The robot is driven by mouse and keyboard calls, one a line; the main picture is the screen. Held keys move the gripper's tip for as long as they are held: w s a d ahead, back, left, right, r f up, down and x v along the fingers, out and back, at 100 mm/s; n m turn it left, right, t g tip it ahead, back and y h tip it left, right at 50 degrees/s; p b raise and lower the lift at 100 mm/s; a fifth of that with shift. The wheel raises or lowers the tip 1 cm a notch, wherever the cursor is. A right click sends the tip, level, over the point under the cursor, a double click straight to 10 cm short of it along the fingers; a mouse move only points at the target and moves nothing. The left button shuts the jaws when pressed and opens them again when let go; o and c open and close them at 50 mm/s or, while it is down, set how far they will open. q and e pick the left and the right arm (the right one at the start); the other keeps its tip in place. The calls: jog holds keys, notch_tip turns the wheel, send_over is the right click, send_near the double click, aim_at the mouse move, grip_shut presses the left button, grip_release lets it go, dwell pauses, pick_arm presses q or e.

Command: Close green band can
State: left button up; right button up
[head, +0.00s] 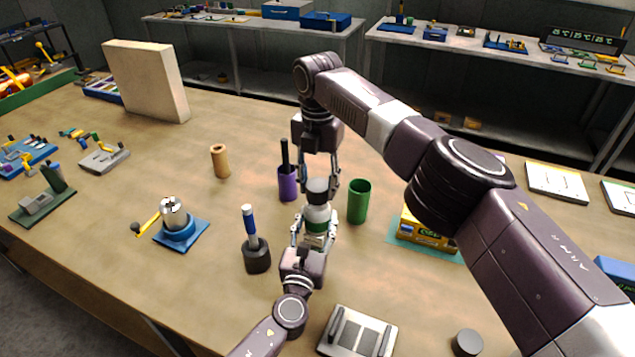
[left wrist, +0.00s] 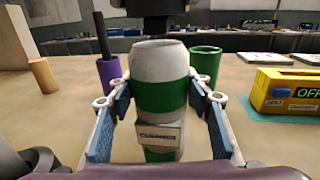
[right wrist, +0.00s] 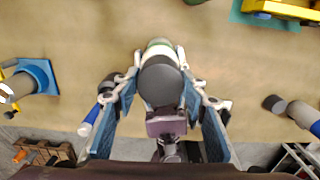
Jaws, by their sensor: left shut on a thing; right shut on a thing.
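The green band can (head: 317,216) is pale with a green band and stands upright over the table's middle. My left gripper (head: 314,238) is shut on its lower part; the left wrist view shows the can (left wrist: 160,78) between both fingers. A dark round lid (head: 317,187) is held by my right gripper (head: 319,180), which points down over the can. The lid (right wrist: 160,82) shows between the fingers in the right wrist view, in line with the can (right wrist: 163,48). In the left wrist view the lid (left wrist: 165,22) is just above the can's rim; I cannot tell whether they touch.
A purple holder (head: 288,184) with a dark stick and a green cup (head: 359,201) stand close behind the can. A dark pot with a blue-handled tool (head: 256,256) stands to its left. A yellow box (head: 425,235) is at right, and a grey plate fixture (head: 357,332) in front.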

jog(key=shift+f, duration=0.6)
jog(key=shift+f, duration=0.6)
jog(key=o, duration=0.9)
jog(key=shift+c, duration=0.2)
notch_tip(320, 180, up, 12)
pick_arm(q)
jog(key=o, duration=1.8)
jog(key=shift+c, duration=0.2)
